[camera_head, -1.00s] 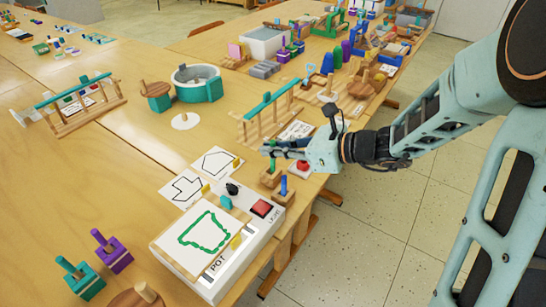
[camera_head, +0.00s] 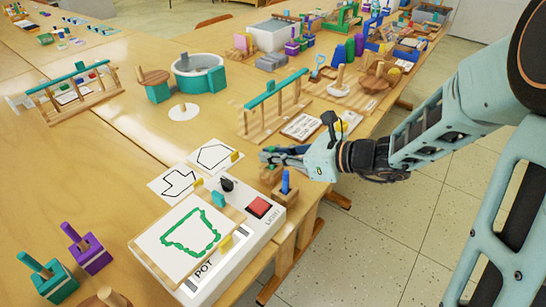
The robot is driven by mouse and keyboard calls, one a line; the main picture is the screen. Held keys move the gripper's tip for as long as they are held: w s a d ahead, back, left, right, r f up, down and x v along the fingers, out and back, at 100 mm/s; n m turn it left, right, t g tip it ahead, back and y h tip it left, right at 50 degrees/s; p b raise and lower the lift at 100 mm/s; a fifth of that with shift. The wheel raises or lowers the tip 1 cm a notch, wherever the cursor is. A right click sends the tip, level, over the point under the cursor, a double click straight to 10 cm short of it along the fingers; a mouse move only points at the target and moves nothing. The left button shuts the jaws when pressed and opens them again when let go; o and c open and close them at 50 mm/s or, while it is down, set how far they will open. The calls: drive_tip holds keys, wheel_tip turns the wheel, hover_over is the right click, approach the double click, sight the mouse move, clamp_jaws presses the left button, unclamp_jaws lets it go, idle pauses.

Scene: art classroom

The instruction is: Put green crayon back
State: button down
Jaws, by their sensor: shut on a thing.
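My gripper (camera_head: 267,155) reaches in from the right at the table's near edge, its fingers pointing left. It is shut on the green crayon, of which only a little green (camera_head: 271,166) shows under the fingers. The crayon is upright at a small wooden block (camera_head: 269,177); I cannot tell whether its lower end is fully inside the block. A blue crayon (camera_head: 286,182) stands in another wooden block (camera_head: 285,196) just in front.
A white light box (camera_head: 222,262) with a green pot drawing (camera_head: 192,232) and a red button (camera_head: 258,207) stands close in front. Outline cards (camera_head: 172,183) lie to the left. A wooden rack with a teal bar (camera_head: 272,112) stands behind. Bare table lies at left.

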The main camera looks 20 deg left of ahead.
drive_tip(key=shift+f, duration=0.2)
drive_tip(key=c, duration=2.1)
unclamp_jaws()
drive_tip(key=shift+r, duration=0.1)
drive_tip(key=shift+d+r, duration=0.2)
drive_tip(key=shift+r, duration=0.15)
drive_tip(key=p+v, duration=0.3)
drive_tip(key=v, duration=0.8)
drive_tip(key=shift+s+d, duration=0.15)
drive_tip(key=shift+d, duration=0.15)
drive_tip(key=shift+f, duration=0.1)
